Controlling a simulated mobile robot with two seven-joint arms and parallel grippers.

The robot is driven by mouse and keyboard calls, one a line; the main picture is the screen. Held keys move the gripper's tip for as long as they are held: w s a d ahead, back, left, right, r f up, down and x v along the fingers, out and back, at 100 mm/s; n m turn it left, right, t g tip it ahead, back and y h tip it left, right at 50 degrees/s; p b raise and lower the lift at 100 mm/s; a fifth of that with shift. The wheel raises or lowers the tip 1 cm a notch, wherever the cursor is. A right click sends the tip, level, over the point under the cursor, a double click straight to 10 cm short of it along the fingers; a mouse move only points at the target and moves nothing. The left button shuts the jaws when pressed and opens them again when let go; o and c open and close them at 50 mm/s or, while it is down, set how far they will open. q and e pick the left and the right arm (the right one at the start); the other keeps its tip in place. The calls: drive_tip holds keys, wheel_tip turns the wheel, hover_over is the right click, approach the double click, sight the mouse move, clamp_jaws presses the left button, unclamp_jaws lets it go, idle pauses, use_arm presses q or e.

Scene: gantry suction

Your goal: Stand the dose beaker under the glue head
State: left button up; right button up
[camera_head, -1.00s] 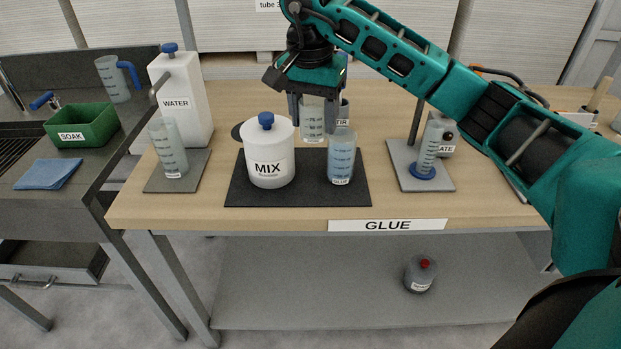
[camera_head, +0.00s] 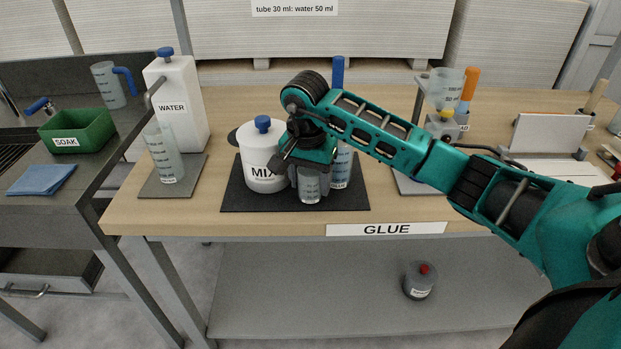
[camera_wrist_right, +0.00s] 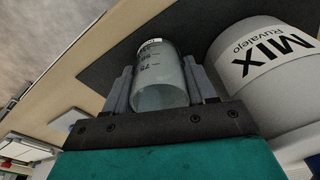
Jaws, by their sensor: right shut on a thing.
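My right gripper (camera_head: 308,172) is shut on a clear graduated beaker (camera_head: 309,188), probably the dose beaker; its label is too small to read. The beaker is upright at the front of the dark mat, just right of the MIX pot. Whether it touches the mat I cannot tell. In the right wrist view the beaker (camera_wrist_right: 162,80) sits between both fingers (camera_wrist_right: 163,88) and looks empty. The apparent glue head, a clear marked hopper (camera_head: 446,88) with a yellow part (camera_head: 445,115) below, is on a stand at the right. My forearm hides part of the stand's base plate (camera_head: 404,184).
The MIX pot (camera_head: 262,172) stands close left of the gripper; it also shows in the right wrist view (camera_wrist_right: 275,75). A filled beaker (camera_head: 342,168) stands close right, partly hidden. The WATER tank (camera_head: 178,105) and another beaker (camera_head: 166,158) are at the left.

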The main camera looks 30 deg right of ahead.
drive_tip(key=shift+f, duration=0.1)
drive_tip(key=o, duration=0.9)
